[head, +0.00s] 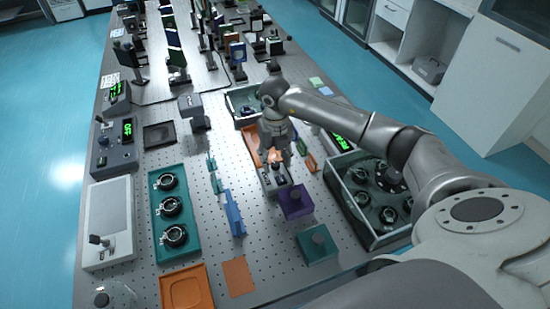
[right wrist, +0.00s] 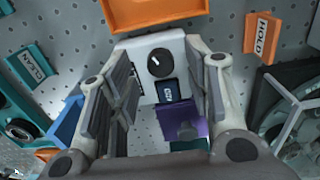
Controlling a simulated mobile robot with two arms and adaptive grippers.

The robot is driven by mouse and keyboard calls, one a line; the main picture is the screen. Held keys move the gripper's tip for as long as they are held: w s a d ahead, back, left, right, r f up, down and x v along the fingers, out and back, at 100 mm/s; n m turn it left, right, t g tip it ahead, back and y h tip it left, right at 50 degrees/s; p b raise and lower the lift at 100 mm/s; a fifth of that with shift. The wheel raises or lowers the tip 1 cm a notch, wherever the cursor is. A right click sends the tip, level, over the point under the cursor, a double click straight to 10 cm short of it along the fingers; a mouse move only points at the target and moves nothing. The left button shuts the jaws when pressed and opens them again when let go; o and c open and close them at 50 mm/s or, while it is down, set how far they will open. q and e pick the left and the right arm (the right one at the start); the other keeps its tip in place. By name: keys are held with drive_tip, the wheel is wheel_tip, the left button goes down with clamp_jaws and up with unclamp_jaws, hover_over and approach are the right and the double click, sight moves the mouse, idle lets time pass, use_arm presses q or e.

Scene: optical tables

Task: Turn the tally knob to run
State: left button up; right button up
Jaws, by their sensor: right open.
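The tally box (right wrist: 145,48) is a pale grey case in the right wrist view, with a round black knob (right wrist: 161,63) on its face. A short white mark shows on the knob's left part; no position labels can be read. A small dark display (right wrist: 167,92) with pale characters sits below the knob. My right gripper (right wrist: 167,110) is open, its fingers to either side of the box's face, apart from the knob. In the head view my right gripper (head: 276,157) hangs over the box (head: 275,181) and hides part of it. My left gripper is not in view.
A purple block (head: 295,202) and a teal block (head: 318,245) stand close in front of the box. An orange tray (right wrist: 150,14) lies behind it. A HOLD sign (right wrist: 263,33) and a CLEAN sign (right wrist: 34,66) stand to the sides. A bin of round mounts (head: 349,218) is at right.

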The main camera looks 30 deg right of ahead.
drive_tip(key=shift+f, duration=0.75)
drive_tip(key=c, duration=0.4)
clamp_jaws()
drive_tip(key=shift+d+f+n+b, duration=0.1)
drive_tip(key=shift+f+n+b, duration=0.05)
drive_tip(key=shift+n+b, duration=0.7)
drive_tip(key=shift+r+n+b, duration=0.2)
drive_tip(key=shift+n+b, duration=0.2)
drive_tip(key=shift+n, duration=0.25)
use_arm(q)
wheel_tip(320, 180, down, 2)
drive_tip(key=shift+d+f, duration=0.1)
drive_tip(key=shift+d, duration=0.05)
